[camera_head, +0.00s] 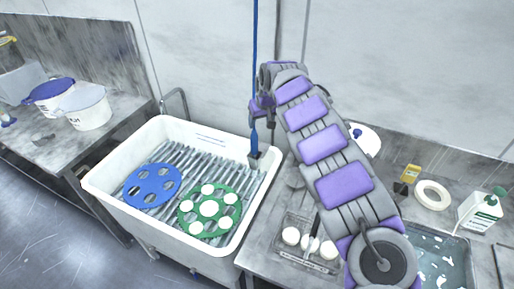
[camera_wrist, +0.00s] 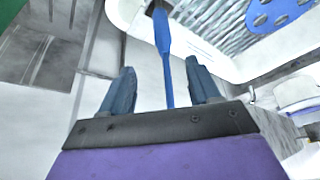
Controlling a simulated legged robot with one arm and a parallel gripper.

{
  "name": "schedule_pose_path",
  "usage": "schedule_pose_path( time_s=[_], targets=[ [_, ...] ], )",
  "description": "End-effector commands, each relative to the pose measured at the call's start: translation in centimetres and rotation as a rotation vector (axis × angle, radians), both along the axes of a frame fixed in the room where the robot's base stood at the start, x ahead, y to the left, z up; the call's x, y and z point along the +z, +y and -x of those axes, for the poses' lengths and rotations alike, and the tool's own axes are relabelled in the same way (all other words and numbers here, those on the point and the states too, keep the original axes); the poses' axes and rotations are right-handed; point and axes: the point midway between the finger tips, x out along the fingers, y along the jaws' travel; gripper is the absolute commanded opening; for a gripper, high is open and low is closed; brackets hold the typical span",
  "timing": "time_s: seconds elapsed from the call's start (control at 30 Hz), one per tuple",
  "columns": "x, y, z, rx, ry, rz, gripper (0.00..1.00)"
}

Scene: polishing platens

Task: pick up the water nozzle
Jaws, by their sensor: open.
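The water nozzle (camera_head: 254,140) is blue with a grey tip and hangs upright on a thin blue hose in front of the back wall. Its tip is over the right rear part of the white sink. My gripper (camera_head: 262,104) is at the nozzle's upper part, at the hose. In the wrist view the nozzle (camera_wrist: 162,35) runs between the two open fingers of my gripper (camera_wrist: 163,78), with a gap on both sides. The hose continues down behind the gripper's dark edge, where it is hidden.
The white sink (camera_head: 108,198) has a ribbed floor bearing a blue perforated disc (camera_head: 148,187) and a green disc with white rounds (camera_head: 188,216). Tubs (camera_head: 88,110) stand on the left bench. A bottle (camera_head: 478,211), a white ring (camera_head: 421,191) and a rack (camera_head: 286,256) are on the right bench.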

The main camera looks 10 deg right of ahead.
Motion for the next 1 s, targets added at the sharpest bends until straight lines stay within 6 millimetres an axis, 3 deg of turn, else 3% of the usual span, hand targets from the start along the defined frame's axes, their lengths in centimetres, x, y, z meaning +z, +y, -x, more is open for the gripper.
schedule_pose_path(
  time_s=[0.2, 0.5, 1.0],
  targets=[
    [-3.0, 1.0, -1.2, 0.005, -0.002, 0.001, 0.62],
    [-6.7, 0.5, -2.7, 0.002, -0.001, -0.005, 0.62],
    [-9.7, 1.0, -3.9, 0.002, 0.001, 0.0, 0.62]
  ],
)
